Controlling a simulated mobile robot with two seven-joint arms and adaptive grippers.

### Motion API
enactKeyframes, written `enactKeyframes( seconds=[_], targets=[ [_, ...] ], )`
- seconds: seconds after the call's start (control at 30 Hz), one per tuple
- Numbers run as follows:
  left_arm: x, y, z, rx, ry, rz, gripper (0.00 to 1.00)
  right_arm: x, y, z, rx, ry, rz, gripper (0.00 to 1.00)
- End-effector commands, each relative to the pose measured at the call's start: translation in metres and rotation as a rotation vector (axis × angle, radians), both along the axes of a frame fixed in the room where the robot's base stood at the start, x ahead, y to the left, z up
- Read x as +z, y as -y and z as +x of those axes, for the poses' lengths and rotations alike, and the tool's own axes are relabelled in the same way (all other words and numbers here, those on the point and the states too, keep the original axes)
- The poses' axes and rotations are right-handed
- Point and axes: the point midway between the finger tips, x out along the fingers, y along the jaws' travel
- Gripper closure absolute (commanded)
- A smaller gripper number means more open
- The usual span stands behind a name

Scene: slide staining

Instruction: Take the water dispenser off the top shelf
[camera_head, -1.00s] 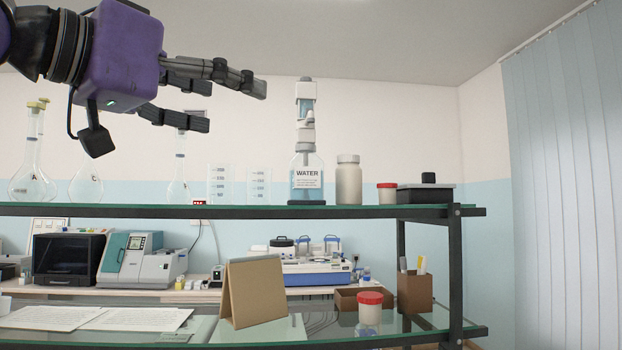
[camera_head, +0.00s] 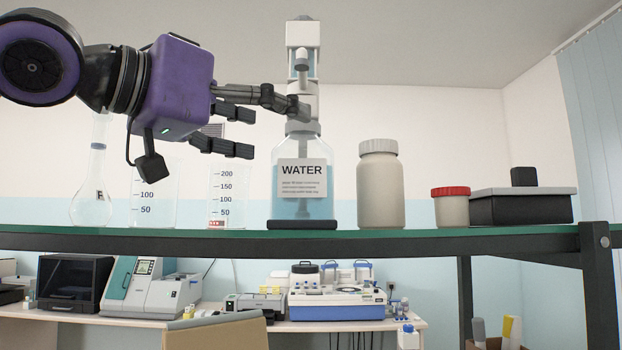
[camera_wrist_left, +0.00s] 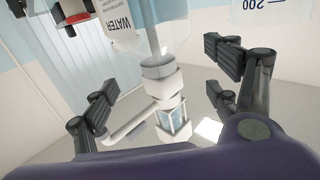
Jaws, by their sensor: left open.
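The water dispenser (camera_head: 302,182) is a clear bottle labelled WATER with a white pump top. It stands upright on the glass top shelf (camera_head: 400,236). My left gripper (camera_head: 275,128) is open, with its fingers pointing right at the height of the bottle's neck, to the left of it; one finger overlaps the pump top in the head view. In the left wrist view the dispenser (camera_wrist_left: 161,70) appears upside down, its neck and pump between the open fingers of my left gripper (camera_wrist_left: 165,90). I cannot tell whether any finger touches it. My right gripper is not in view.
Beakers (camera_head: 228,198) and a flask (camera_head: 92,190) stand left of the dispenser. A pale bottle (camera_head: 380,185), a red-lidded jar (camera_head: 451,208) and a dark box (camera_head: 522,206) stand to its right. Lab devices (camera_head: 335,298) sit on a bench behind and below.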

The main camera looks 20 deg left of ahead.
Motion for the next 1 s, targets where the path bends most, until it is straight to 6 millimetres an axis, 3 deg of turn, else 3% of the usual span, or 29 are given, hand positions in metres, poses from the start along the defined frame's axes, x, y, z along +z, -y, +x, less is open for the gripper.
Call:
enactKeyframes(
  seconds=[0.23,0.5,0.83,1.0],
  targets=[
    [0.000,0.014,0.025,0.002,-0.003,0.004,0.19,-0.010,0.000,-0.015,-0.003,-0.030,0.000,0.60],
    [0.006,0.033,0.056,0.002,-0.003,0.004,0.19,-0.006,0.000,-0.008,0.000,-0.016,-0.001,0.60],
    [0.007,0.037,0.062,-0.001,0.000,0.001,0.19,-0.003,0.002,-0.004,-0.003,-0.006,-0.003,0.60],
    [0.007,0.037,0.062,-0.001,0.000,0.001,0.41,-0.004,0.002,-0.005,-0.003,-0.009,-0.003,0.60]
  ],
)
